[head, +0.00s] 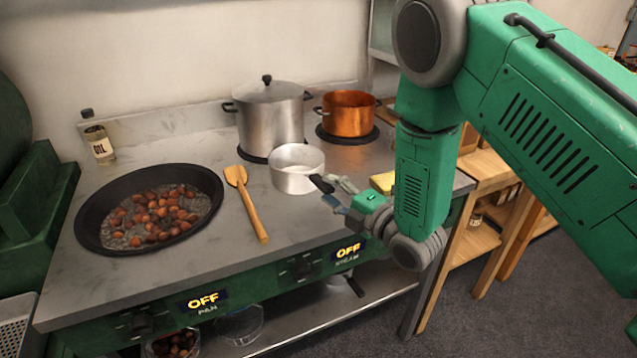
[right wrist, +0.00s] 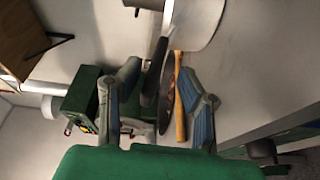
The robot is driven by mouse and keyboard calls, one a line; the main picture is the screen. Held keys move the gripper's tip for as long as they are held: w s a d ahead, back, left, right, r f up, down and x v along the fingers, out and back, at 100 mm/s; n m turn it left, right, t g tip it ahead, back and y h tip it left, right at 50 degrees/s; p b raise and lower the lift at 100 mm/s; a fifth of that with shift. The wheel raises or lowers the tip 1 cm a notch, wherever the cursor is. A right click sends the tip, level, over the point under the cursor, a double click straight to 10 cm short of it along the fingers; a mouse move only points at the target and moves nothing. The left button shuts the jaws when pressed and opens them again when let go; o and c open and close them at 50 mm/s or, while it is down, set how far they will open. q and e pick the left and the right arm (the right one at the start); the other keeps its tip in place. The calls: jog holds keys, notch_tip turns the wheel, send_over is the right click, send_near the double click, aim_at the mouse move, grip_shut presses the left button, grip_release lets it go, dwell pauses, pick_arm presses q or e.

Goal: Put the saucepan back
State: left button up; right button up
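The saucepan (head: 285,183) is a small silver pot with a black handle (head: 321,184), upright on the grey counter beside the large lidded pot. The handle points toward my right gripper (head: 347,194). In the right wrist view the saucepan (right wrist: 200,22) is at the top, and its black handle (right wrist: 154,75) reaches down between the fingers of my right gripper (right wrist: 160,78). The fingers are apart: the left one is close to the handle, and a gap shows on the right. Whether either touches is unclear. My left gripper is not in view.
A wide black pan (head: 88,231) with chestnuts is at left, a wooden spatula (head: 247,203) beside it. A lidded pot (head: 270,120) and a copper pot (head: 349,115) stand behind. An oil bottle (head: 99,140) is at back left. The front counter is bare.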

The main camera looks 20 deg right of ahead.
jog(key=v, duration=0.7)
jog(key=s+f+m+g+h, duration=0.2)
jog(key=s+f+m+g, duration=0.3)
jog(key=f, duration=0.4)
jog(key=s+f+m+g+h, duration=0.25)
jog(key=s+f+m, duration=0.35)
jog(key=f, duration=0.3)
jog(key=s+f+m+g, duration=0.3)
jog(key=s+m+g, duration=0.1)
jog(key=s, duration=0.5)
jog(key=s+f+m+g+h, duration=0.1)
jog(key=s+f+m+g, duration=0.2)
jog(key=s, duration=0.7)
jog(key=m+g, duration=0.1)
jog(key=m, duration=0.1)
jog(key=shift+f+m+g, duration=0.25)
jog(key=shift+m+g, duration=0.1)
jog(key=shift+m, duration=0.05)
jog(key=shift+d, duration=0.1)
